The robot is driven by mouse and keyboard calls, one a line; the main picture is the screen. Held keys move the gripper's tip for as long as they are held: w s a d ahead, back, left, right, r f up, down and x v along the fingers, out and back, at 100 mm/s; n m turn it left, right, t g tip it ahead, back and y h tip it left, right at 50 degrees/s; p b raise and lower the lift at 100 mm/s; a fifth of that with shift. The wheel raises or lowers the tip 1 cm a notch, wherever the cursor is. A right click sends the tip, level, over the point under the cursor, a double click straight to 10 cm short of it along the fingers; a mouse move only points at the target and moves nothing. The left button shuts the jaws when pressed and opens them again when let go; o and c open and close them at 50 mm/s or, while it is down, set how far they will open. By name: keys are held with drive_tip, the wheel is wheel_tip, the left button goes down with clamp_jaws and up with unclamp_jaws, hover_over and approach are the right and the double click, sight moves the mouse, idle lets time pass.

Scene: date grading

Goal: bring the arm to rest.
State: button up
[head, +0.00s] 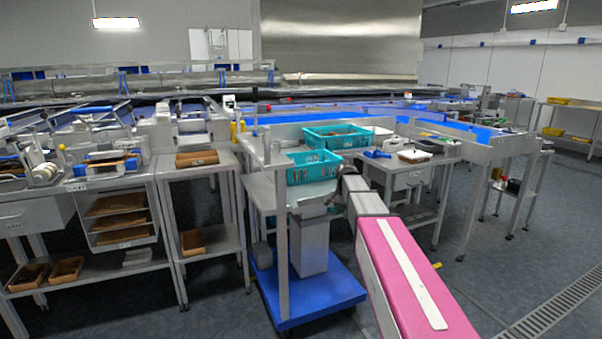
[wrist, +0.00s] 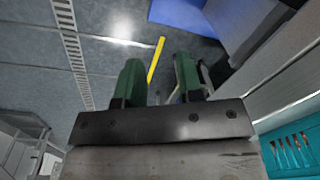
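In the head view my arm, pink with a white stripe, reaches forward from the lower right toward the workstation; its end is by the steel stand and I cannot make out the fingers there. In the wrist view my gripper (wrist: 160,85) shows two green fingers standing apart with a clear gap. The floor and a yellow strip (wrist: 156,60) show between and beyond them. Nothing is held between the fingers.
Two teal crates (head: 337,136) (head: 313,167) stand close to my arm's end; a teal crate (wrist: 296,152) also shows at the wrist view's right edge. A blue wheeled base (head: 308,295) lies below. Benches fill the left; open floor (head: 520,250) and a drain grate (head: 560,310) lie right.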

drive_tip(key=s+f+n, duration=0.2)
drive_tip(key=s+f, duration=0.3)
drive_tip(key=s, duration=0.4)
drive_tip(key=s+d+f+n, duration=0.1)
drive_tip(key=s+f+n, duration=0.2)
drive_tip(key=s+f, duration=0.3)
drive_tip(key=s+d+f+n, duration=0.1)
drive_tip(key=s+f+n, duration=0.2)
drive_tip(key=s, duration=1)
wheel_tip(320, 180, down, 3)
drive_tip(key=shift+d+f+g, duration=0.15)
drive_tip(key=shift+f+g, duration=0.05)
drive_tip(key=shift+g, duration=0.2)
drive_tip(key=shift+o, duration=0.3)
